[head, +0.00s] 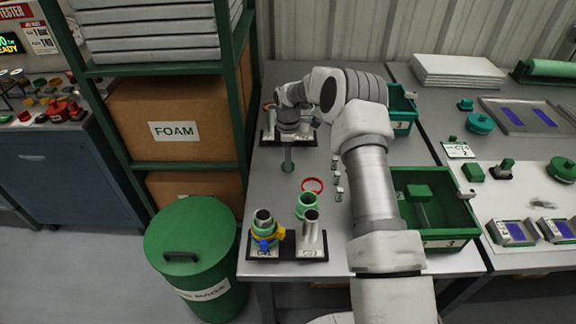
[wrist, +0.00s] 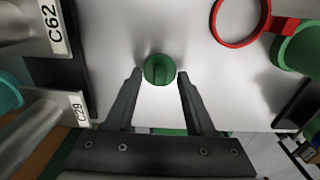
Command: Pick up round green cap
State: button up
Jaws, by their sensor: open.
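The round green cap (wrist: 159,69) stands on the grey table in the wrist view, with a raised bar across its top. My gripper (wrist: 158,76) is open, with one finger on each side of the cap; I cannot tell whether the fingers touch it. In the head view my gripper (head: 288,160) points down over the table, and the green cap (head: 287,167) shows at its tip, partly covered by the gripper.
A stand with metal posts (head: 310,240) is at the front, and another stand (head: 268,137) is behind. A green bin (head: 440,236) stands to the right.

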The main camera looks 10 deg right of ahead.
grip_shut()
jog(key=shift+r, duration=0.1)
dwell(0.3)
